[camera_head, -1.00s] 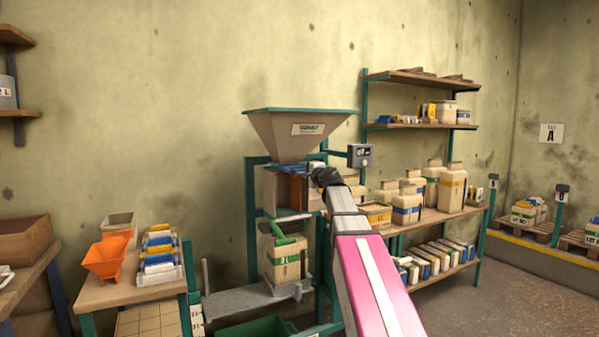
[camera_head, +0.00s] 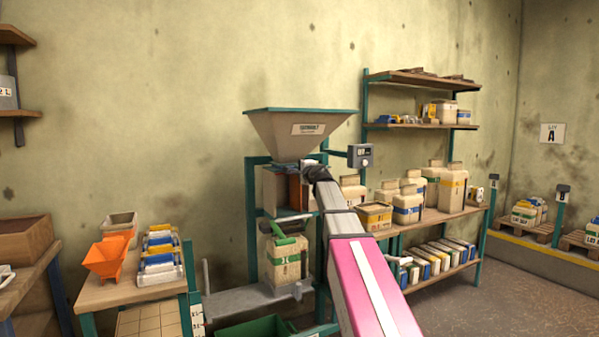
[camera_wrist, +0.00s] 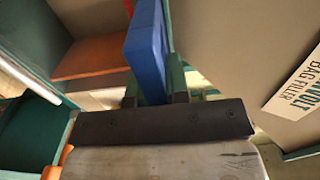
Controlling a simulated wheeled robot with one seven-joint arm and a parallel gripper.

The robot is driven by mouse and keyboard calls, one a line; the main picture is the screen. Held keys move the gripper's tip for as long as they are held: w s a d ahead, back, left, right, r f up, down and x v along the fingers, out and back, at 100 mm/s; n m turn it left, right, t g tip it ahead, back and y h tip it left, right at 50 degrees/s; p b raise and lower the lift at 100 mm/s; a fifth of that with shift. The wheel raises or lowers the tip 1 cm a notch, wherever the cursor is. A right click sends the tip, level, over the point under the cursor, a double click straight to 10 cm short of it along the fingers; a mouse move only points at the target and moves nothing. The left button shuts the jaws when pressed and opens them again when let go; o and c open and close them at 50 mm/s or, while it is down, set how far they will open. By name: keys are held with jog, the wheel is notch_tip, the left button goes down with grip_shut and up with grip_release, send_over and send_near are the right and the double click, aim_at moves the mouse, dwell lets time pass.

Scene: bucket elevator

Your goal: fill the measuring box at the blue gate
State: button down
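The blue gate (camera_wrist: 147,50) stands as a thick blue plate in the wrist view. My gripper (camera_wrist: 156,92) has its two dark green fingers on either side of the plate's near end. The plate fills the gap between them, so the gripper looks shut on it. In the head view my gripper (camera_head: 309,166) is just below the grey hopper (camera_head: 290,135), and the gate is hidden there. An open-fronted box (camera_head: 277,190) with an orange-brown inside sits under the hopper; its orange-brown panel (camera_wrist: 92,57) shows in the wrist view. Its fill level cannot be seen.
A cream container with green on top (camera_head: 284,260) stands under the box. A green bin (camera_head: 255,328) is on the floor. An orange funnel (camera_head: 106,258) stands on the left table. Shelves with containers (camera_head: 408,208) are close to my arm on the right.

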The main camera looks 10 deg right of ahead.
jog(key=v, duration=0.5)
jog(key=c, duration=1.1)
grip_release()
jog(key=shift+w, duration=0.1)
jog(key=v, duration=1.1)
